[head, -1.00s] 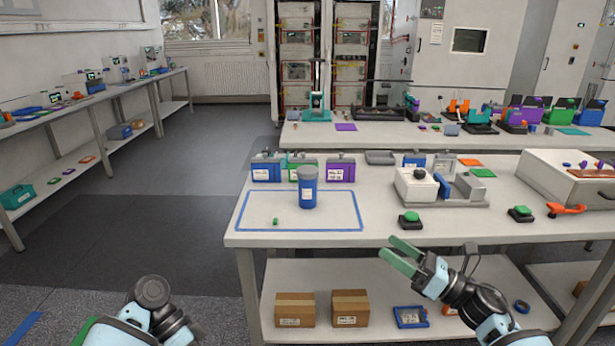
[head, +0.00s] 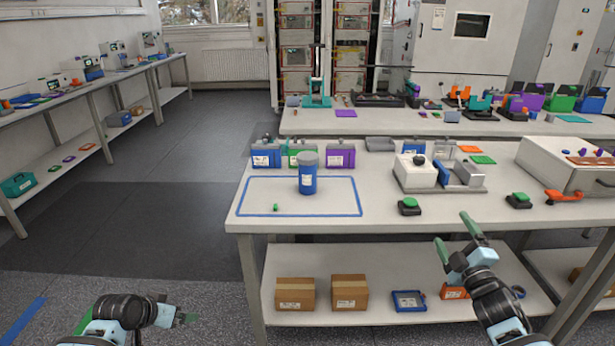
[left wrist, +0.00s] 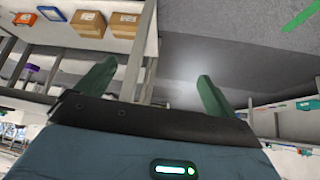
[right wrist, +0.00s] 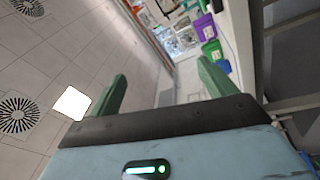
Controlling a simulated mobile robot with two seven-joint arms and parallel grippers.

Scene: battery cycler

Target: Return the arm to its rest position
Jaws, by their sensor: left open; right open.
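My right gripper (head: 456,240) is in the head view at the front edge of the workbench, right of its middle. Its green fingers are spread and empty, and they also show apart in the right wrist view (right wrist: 160,95). My left gripper (head: 188,318) is low at the left of the head view, over the floor and clear of the bench. In the left wrist view its green fingers (left wrist: 155,95) are apart with nothing between them.
The workbench (head: 300,228) carries a blue canister (head: 307,175), a small green piece (head: 276,207) inside a blue outline, and green buttons (head: 409,203). Its lower shelf (head: 370,325) holds cardboard boxes (head: 295,293). The floor (head: 130,230) at left is open.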

